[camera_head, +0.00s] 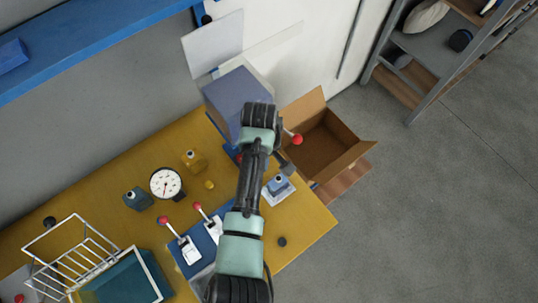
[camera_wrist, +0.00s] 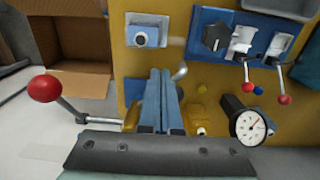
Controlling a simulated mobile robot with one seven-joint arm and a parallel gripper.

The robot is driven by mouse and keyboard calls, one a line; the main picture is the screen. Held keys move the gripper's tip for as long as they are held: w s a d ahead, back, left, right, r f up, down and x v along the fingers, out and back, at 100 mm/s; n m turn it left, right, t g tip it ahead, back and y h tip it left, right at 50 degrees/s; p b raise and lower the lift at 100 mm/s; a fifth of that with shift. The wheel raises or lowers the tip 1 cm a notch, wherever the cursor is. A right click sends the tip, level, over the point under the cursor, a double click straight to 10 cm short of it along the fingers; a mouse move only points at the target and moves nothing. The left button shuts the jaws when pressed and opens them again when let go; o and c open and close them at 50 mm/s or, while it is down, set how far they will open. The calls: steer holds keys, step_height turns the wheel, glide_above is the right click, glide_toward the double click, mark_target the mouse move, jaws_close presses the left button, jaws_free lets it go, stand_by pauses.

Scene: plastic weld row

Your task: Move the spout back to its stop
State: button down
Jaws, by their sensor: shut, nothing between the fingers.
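My gripper (camera_wrist: 160,72) is shut and empty, with its two blue fingers side by side over the yellow bench. A short, pale metal piece with a rounded end (camera_wrist: 180,72) shows just right of the fingertips in the wrist view. It may be the spout, but its lower part is hidden behind the fingers, and I cannot tell whether they touch. A metal rod with a red ball (camera_wrist: 45,88) sticks out left of the gripper. The red ball also shows in the head view (camera_head: 298,140). My arm hides the fingertips in the head view.
A blue unit with a round knob (camera_wrist: 148,38) stands on the bench near an open carton (camera_head: 327,145). A blue panel with red-ended levers (camera_head: 190,250), a dial gauge (camera_head: 166,183), a yellow block (camera_head: 194,160) and a wire rack (camera_head: 70,255) are left of my arm. A blue-grey box (camera_head: 235,95) stands behind.

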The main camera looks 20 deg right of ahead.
steer(key=shift+a, duration=0.35)
steer(key=shift+a+p, duration=0.15)
steer(key=shift+p, duration=0.15)
steer(key=shift+w+a, duration=0.1)
steer(key=shift+a, duration=0.15)
